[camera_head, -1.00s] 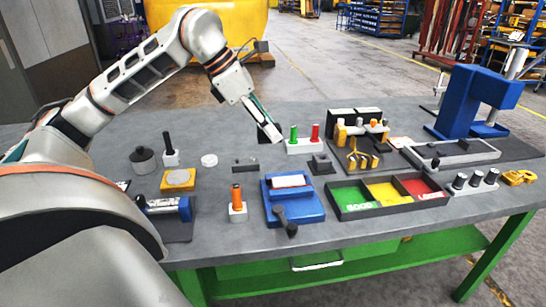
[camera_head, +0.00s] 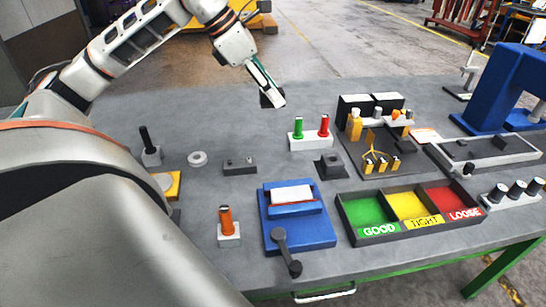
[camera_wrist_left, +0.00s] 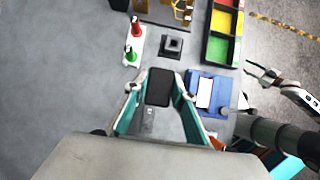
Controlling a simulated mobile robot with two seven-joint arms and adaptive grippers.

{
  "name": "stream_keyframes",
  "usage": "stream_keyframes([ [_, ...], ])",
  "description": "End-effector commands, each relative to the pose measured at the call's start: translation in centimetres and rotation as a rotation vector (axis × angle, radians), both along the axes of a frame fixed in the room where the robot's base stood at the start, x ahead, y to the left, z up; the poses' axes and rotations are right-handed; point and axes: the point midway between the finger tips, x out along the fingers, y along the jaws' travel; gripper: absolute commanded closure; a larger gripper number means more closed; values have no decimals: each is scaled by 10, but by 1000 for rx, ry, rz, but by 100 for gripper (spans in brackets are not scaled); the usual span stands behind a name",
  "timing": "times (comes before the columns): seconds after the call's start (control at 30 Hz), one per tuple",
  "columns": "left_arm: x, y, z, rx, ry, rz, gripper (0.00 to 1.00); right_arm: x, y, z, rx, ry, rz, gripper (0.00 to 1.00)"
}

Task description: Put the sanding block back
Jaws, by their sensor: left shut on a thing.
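A dark block (camera_wrist_left: 158,87), which looks like the sanding block, sits between the two fingers of my left gripper (camera_wrist_left: 157,92) in the left wrist view. In the head view my left gripper (camera_head: 271,97) is above the back of the grey bench, with the dark block (camera_head: 266,101) at its fingertips. The fingers are shut on the block, and it appears clear of the bench. My right gripper (camera_wrist_left: 258,74) shows at the right of the left wrist view, its fingers apart and empty. It is out of the head view.
The bench (camera_head: 230,120) is clear beneath the block. Nearby stand a holder with green and red handles (camera_head: 311,143), a dark square fixture (camera_head: 331,166) and a small grey block (camera_head: 239,166). A blue device (camera_head: 325,232) and the three-colour tray (camera_head: 345,222) are nearer the front.

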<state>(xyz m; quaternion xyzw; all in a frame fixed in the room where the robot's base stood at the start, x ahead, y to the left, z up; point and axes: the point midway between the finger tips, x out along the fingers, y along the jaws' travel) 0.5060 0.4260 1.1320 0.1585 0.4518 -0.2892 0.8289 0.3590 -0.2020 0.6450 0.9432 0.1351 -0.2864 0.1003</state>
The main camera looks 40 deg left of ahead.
Motion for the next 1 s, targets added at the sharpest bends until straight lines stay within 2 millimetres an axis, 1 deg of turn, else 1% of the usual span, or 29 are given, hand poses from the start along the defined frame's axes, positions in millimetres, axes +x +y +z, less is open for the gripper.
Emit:
stream_keyframes([
  [0.03,-1,0,-11,0,6,0,95,-2,0,-6,-1,4,0,60],
  [0.13,-1,0,-32,1,12,1,95,-4,0,-18,-1,13,0,60],
  [0.3,-1,0,-66,2,13,1,95,-8,-1,-33,-2,22,1,60],
  [0.63,-1,0,-113,3,9,1,95,-4,-3,-36,-14,14,2,60],
  [0.9,-1,-1,-147,-1,4,-1,95,-2,-2,-28,-10,8,1,60],
  [1.0,0,0,-156,1,2,-1,95,-3,-2,-28,-8,8,1,60],
])
